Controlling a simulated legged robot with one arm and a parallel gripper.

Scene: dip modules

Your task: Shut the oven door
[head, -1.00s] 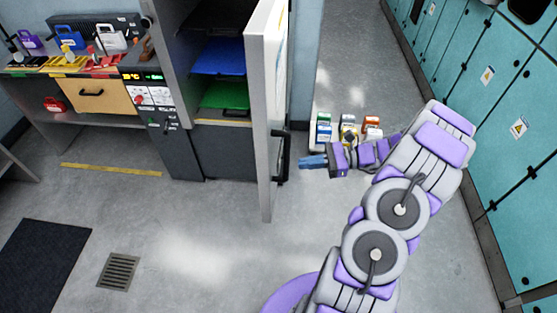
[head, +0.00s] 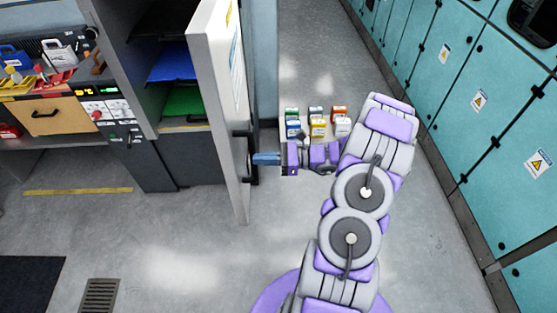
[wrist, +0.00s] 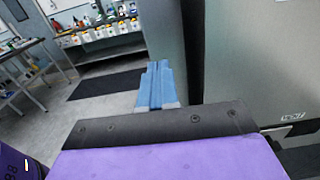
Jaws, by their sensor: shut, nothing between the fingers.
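The oven door (head: 222,92) stands wide open in the head view, a tall pale panel with a black bar handle (head: 251,160) on its right face. The oven (head: 182,127) is the grey cabinet behind it, with blue and green shelves inside. My gripper (head: 262,159) is shut and empty, its blue fingers pointing left at the door beside the handle. I cannot tell whether they touch it. In the wrist view the shut fingers (wrist: 155,88) point forward, and a grey upright panel fills the right side.
Several small coloured boxes (head: 317,124) stand beyond my arm. A bench with a drawer (head: 47,115) and tools is at left. Teal lockers (head: 500,120) line the right. The floor (head: 180,240) in front of the oven is clear, with a drain grate (head: 100,295).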

